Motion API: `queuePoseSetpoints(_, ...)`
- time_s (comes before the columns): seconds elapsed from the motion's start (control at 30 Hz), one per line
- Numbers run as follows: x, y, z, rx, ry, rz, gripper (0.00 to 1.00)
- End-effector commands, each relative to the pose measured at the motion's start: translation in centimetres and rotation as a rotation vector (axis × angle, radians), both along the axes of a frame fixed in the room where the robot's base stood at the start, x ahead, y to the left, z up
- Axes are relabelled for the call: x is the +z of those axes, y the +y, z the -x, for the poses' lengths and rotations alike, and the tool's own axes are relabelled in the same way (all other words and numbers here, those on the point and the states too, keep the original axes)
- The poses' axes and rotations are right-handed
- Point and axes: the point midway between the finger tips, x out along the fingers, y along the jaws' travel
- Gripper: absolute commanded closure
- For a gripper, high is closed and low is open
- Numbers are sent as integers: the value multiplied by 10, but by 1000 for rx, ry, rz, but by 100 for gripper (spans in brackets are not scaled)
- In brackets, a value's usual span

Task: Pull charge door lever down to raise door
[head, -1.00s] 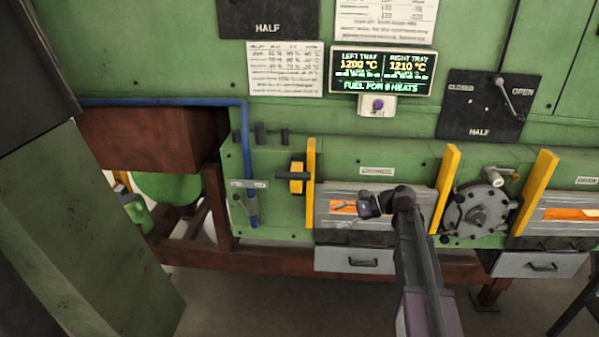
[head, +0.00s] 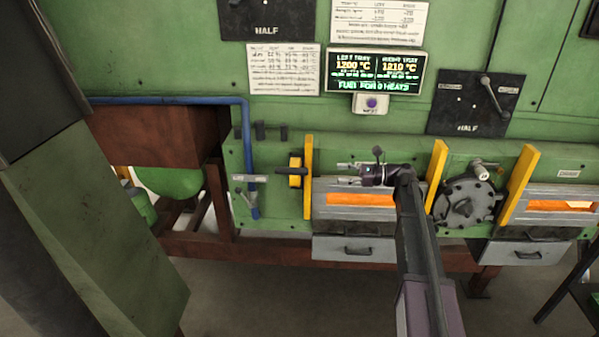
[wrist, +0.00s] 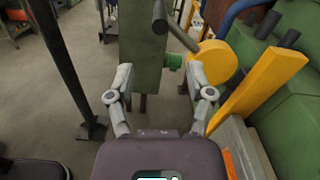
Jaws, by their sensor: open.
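The charge door lever (head: 295,171) is a yellow hub with a dark bar handle, left of the charge door in the head view. In the wrist view its yellow hub (wrist: 215,62) is at upper right, and its dark handle (wrist: 160,17) extends left, ahead of the fingers. The charge door (head: 340,213) is a grey panel with a glowing orange slot between yellow posts. My gripper (head: 343,172) points left, in front of the door's upper part and right of the lever. In the wrist view my gripper (wrist: 160,72) is open and empty, apart from the handle.
Yellow posts (head: 308,180) and (head: 436,172) flank the door; the left one stands between my gripper and the lever in the head view. A round grey hatch (head: 465,205) and a second glowing door are to the right. A drawer (head: 345,249) is below.

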Motion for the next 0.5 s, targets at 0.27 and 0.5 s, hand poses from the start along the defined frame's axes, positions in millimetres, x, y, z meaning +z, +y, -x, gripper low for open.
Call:
queuePoseSetpoints(0.27, 0, 20, 0, 1, -1, 0, 32)
queuePoseSetpoints(0.5, 0, 53, -1, 1, -1, 1, 32)
